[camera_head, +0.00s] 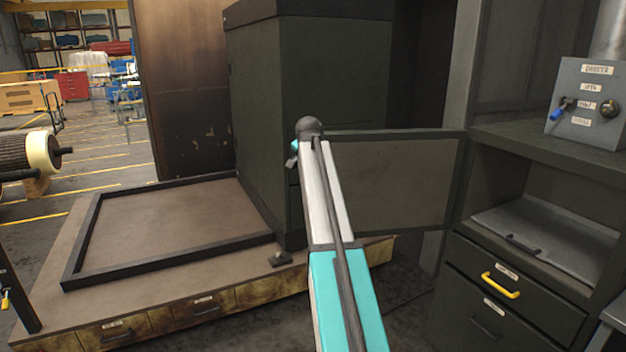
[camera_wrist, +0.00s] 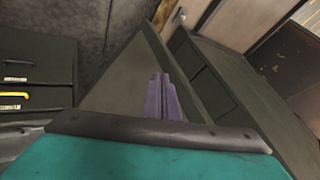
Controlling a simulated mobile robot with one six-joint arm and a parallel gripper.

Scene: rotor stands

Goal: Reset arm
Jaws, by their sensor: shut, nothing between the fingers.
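My arm reaches up through the middle of the head view, in front of a dark green cabinet (camera_head: 308,75) and its open door panel (camera_head: 395,180). The end of the arm is mostly hidden behind its own links there. In the wrist view my gripper (camera_wrist: 163,78) shows as purple fingers closed together, with nothing between them. The fingers stand in front of the dark cabinet panels, and I see no contact with them.
A framed low platform (camera_head: 165,220) lies left of the cabinet. At right is a drawer unit with a yellow handle (camera_head: 501,285), an open shelf (camera_head: 545,235) and a grey control box (camera_head: 590,105) on top. A large cylindrical rotor (camera_head: 25,155) lies at far left.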

